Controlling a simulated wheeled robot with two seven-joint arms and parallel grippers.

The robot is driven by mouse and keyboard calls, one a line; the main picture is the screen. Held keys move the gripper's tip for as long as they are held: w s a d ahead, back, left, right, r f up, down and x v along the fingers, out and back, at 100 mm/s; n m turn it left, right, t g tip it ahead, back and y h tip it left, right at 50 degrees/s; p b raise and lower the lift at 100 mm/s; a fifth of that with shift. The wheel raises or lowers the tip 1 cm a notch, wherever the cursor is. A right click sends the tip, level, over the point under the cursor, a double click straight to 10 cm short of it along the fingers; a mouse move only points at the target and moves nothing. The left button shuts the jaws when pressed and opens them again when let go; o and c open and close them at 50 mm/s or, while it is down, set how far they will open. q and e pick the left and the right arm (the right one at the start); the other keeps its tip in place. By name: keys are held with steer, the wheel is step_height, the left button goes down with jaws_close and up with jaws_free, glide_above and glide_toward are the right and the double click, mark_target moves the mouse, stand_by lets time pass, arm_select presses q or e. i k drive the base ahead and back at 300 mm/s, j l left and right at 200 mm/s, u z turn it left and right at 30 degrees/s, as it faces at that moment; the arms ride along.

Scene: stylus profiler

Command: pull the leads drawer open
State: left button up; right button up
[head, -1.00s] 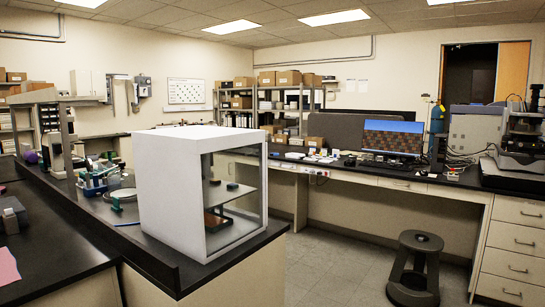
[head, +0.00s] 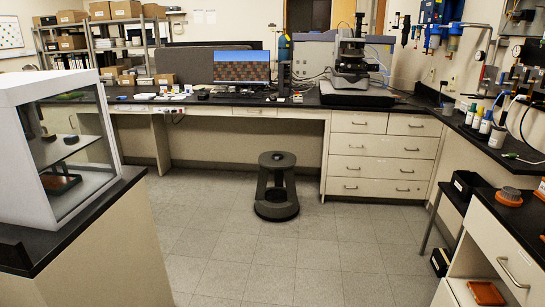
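A bank of cream drawers (head: 380,165) with metal bar handles stands under the back bench, right of the knee space, and all its fronts look shut. Shallow drawer fronts (head: 275,113) sit just under the bench top. At the lower right, a nearer cabinet has a drawer front (head: 497,240) with a bar handle. No readable label shows which one is the leads drawer. Neither of my grippers is in view.
A white glass-fronted cabinet (head: 20,150) sits on the left counter. A microscope-like instrument (head: 356,60) stands on the back bench (head: 300,101). The grey tiled floor (head: 330,260) between is clear.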

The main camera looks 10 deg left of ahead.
mark_target(362, 121)
steer(key=i+u, duration=0.15)
steer(key=i, duration=2.55)
steer(key=i+z, duration=0.1)
steer(key=i, duration=0.4)
steer(key=i+j, duration=0.15)
steer(key=i, duration=0.3)
steer(key=i+j+z, duration=0.15)
steer(key=i, duration=0.35)
steer(key=i+j+z, duration=0.2)
steer(key=i+z, duration=0.3)
steer(key=i+j+z, duration=0.95)
